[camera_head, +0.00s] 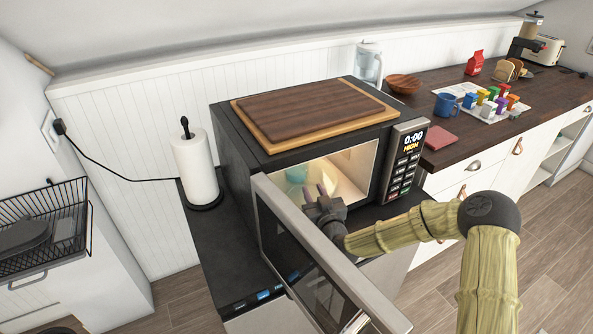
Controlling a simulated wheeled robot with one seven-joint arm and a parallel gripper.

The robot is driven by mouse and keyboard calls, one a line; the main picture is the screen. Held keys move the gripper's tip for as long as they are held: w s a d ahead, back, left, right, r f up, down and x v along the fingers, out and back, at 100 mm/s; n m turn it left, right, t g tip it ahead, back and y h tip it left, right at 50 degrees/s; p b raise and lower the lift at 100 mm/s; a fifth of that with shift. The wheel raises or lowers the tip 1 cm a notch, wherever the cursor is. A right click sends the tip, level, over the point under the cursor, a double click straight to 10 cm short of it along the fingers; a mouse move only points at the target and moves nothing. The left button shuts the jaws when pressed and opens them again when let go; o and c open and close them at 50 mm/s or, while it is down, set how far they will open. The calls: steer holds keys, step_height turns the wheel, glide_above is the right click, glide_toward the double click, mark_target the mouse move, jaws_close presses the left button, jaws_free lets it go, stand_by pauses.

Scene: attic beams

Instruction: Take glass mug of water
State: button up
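A pale teal, see-through vessel (297,172), which looks like the glass mug of water, stands inside the lit microwave (230,140) toward the left of its cavity. It is small and partly hidden, so I cannot make out a handle or a water level. My gripper (315,190) is at the microwave's opening, with its two fingers apart and pointing inward, just in front of and slightly right of the vessel. Nothing shows between the fingers. I cannot tell whether they touch the vessel.
The microwave door (318,262) hangs open in front, left of my arm. Cutting boards (310,110) lie on top. A paper towel roll (196,165) stands left. The wooden counter (445,85) at right holds a blue mug (447,104), a bowl (403,84) and small colored containers.

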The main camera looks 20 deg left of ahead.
mark_target(308, 186)
steer(key=shift+w+a, duration=0.2)
steer(key=shift+r+p+x, duration=0.2)
steer(key=shift+p+x, duration=0.5)
steer(key=shift+x, duration=1.9)
steer(key=shift+r, duration=0.1)
jaws_close()
